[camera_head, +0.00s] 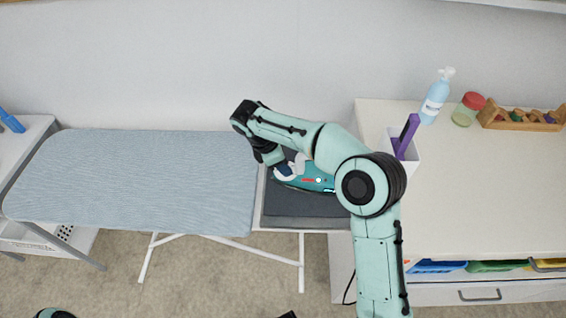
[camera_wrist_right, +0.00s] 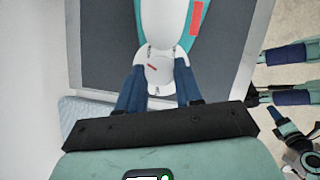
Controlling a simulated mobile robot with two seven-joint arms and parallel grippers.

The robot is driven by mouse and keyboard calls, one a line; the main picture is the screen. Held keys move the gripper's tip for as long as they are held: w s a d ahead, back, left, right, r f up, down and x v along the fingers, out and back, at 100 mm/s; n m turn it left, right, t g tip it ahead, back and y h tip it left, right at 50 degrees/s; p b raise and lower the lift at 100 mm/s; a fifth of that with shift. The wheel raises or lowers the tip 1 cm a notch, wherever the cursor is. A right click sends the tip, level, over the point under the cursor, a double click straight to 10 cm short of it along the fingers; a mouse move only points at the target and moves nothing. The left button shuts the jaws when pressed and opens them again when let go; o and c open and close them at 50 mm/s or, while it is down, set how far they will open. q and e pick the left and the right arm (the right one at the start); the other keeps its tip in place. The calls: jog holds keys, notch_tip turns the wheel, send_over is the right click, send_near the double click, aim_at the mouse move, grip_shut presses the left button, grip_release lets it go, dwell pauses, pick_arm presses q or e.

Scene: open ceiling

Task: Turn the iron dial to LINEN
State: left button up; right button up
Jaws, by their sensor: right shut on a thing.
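The iron (camera_head: 313,182), teal and white, lies on the dark grey rest (camera_head: 300,207) at the right end of the ironing board. In the right wrist view, the iron (camera_wrist_right: 192,18) runs up from between my fingers, with a red patch on its side. The round white dial (camera_wrist_right: 153,77) with a small red line is between my two blue fingers. My right gripper (camera_wrist_right: 159,76) is shut on it. In the head view my right gripper (camera_head: 283,166) reaches down to the iron's left end, and my arm covers part of the iron. Dial lettering is not readable.
The blue-grey ironing board (camera_head: 140,175) is bare. A white counter (camera_head: 480,200) at the right bears a purple-handled item in a white holder (camera_head: 405,150), a spray bottle (camera_head: 436,98), a red-lidded jar (camera_head: 467,109) and a wooden rack (camera_head: 520,120).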

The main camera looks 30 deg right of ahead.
pick_arm(q)
jog(key=shift+r, duration=0.15)
